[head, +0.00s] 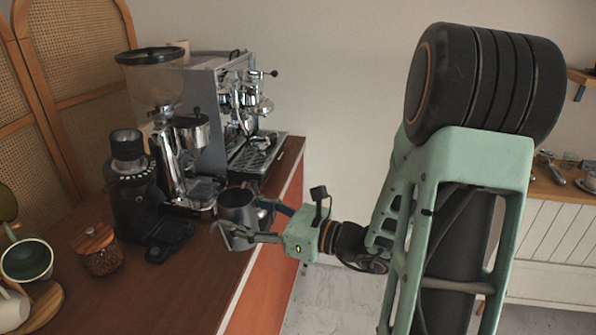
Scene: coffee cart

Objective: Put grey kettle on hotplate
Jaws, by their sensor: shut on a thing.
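The grey kettle (236,206), an open-topped metal jug in this view, is near the front edge of the wooden counter, left of my gripper (250,222). My gripper reaches in from the right and is shut on the kettle. One finger passes in front of the kettle and the other is on its far side. The kettle looks roughly upright. I cannot tell whether its base touches the counter. I cannot clearly make out a hotplate in this view.
A chrome espresso machine (205,85) and black grinders (135,190) stand behind and left of the kettle. A jar of beans (98,250) and a green cup (27,259) are at left. The front counter (170,295) is clear. A second cabinet (555,235) stands at right.

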